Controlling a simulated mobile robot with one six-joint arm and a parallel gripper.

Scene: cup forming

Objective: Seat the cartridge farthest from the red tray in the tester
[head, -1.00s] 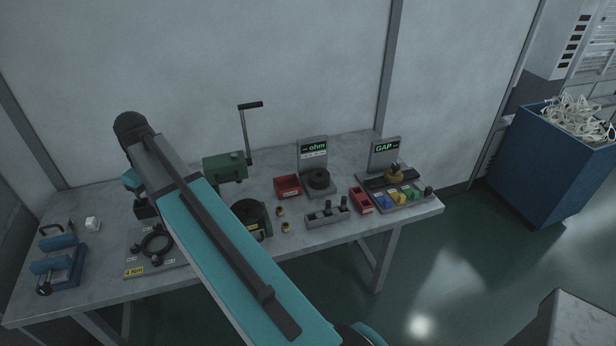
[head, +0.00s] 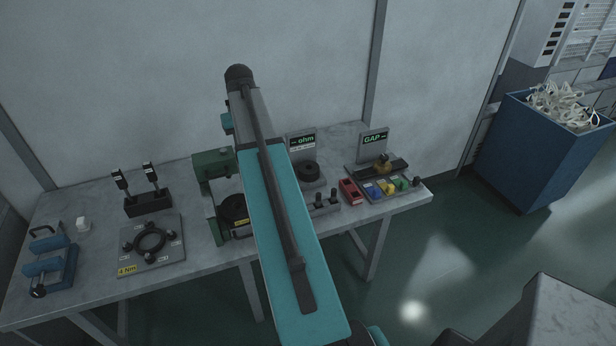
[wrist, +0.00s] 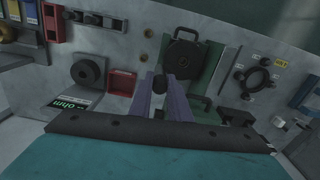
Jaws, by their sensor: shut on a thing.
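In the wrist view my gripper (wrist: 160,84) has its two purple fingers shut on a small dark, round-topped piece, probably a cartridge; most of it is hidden. It is held over the bench side near the red tray (wrist: 122,82). The tester (wrist: 88,71) is a round black socket on a grey base with an "ohm" display, left of the gripper; in the head view its display (head: 302,142) shows behind my arm. My gripper is hidden in the head view.
A green lever press (head: 213,168) stands left of my arm. Two small brass cups (wrist: 148,33) lie near the rack. A second red container (head: 350,192) and the GAP station (head: 374,147) are at the right. A plate with a black ring (head: 152,262) is at the left.

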